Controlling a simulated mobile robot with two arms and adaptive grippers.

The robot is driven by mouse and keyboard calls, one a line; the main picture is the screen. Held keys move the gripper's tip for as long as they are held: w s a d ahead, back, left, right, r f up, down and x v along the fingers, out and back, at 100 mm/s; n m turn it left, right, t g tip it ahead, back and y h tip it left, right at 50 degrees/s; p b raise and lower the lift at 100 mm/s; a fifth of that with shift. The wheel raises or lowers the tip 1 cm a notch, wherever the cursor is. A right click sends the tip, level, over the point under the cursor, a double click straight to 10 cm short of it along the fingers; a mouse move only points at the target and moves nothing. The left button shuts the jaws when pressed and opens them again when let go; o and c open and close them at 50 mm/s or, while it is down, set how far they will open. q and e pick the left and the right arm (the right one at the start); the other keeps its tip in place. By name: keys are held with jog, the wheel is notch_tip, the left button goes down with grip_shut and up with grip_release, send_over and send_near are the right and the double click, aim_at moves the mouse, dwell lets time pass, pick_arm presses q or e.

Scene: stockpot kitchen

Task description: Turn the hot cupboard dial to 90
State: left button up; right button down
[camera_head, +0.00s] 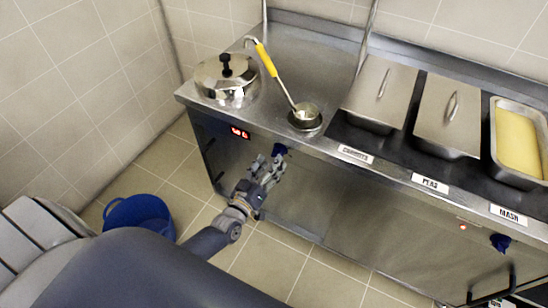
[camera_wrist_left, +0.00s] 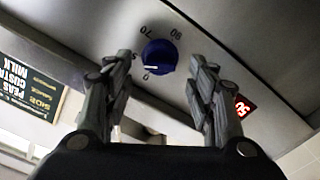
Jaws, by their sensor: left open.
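The hot cupboard's blue dial (camera_head: 280,149) is on the steel front panel, below the counter edge. In the left wrist view the dial (camera_wrist_left: 159,57) shows whole, with a white pointer mark at its lower left, close to a printed 0. Scale numbers 70 and 90 show above it, turned over in this view. My left gripper (camera_head: 270,165) is open in front of the dial; in the wrist view its fingers (camera_wrist_left: 160,75) stand on either side of the dial, with visible gaps. A dark shape at the lower right edge of the head view may be my right gripper (camera_head: 492,292).
A red lit display (camera_head: 240,132) is left of the dial. Another blue dial (camera_head: 500,242) is farther right. A lidded pot (camera_head: 226,80) and a yellow-handled ladle (camera_head: 266,60) are on the counter. A blue bucket (camera_head: 139,213) stands on the floor.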

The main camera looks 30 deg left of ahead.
aim_at(278, 153)
pick_arm(q)
jog(key=w, duration=0.3)
jog(key=shift+w, duration=0.1)
jog(key=c, duration=1.1)
